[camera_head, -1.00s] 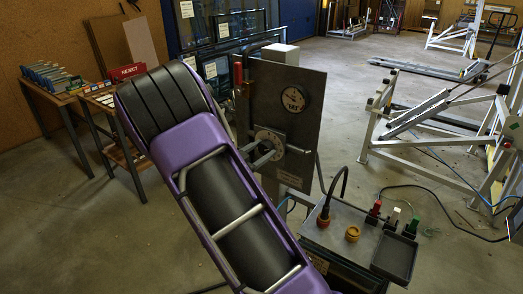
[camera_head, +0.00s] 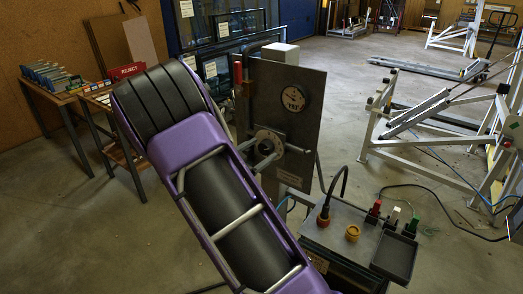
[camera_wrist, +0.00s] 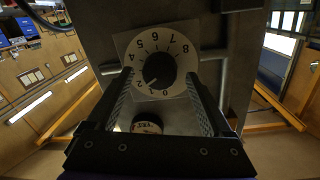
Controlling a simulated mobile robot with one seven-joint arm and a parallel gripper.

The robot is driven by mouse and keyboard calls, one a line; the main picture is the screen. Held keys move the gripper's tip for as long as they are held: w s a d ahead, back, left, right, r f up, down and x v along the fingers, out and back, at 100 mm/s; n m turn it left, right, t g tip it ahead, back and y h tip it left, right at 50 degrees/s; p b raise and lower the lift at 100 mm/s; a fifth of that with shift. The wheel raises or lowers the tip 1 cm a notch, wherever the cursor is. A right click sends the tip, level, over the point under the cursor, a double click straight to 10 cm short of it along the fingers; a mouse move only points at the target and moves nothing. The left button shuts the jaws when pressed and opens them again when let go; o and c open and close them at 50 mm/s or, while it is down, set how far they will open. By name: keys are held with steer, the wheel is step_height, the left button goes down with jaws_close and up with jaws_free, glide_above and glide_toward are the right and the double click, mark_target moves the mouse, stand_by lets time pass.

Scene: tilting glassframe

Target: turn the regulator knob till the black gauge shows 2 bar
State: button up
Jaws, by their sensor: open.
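The regulator knob (camera_wrist: 160,70) is a dark round knob in the middle of a white scale plate (camera_wrist: 182,46) marked 0 to 8. In the wrist view it lies between the tips of my open gripper (camera_wrist: 158,80), one finger on each side. I cannot tell whether the fingers touch it. The round black gauge (camera_head: 293,98) sits above the knob on the dark upright panel (camera_head: 313,128). Its needle is too small to read in the head view. In the wrist view a round face (camera_wrist: 147,127), apparently the gauge, shows upside down and partly hidden by my gripper.
A bench box (camera_head: 335,238) with coloured plugs and a black tray (camera_head: 394,257) stands in front right of the panel. A red handle (camera_head: 238,78) is at the panel's left edge. A table (camera_head: 55,95) with parts stands left. White frames (camera_head: 430,115) stand right.

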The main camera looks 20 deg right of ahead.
steer(key=v, duration=1.6)
steer(key=shift+a, duration=0.25)
steer(key=shift+s, duration=0.15)
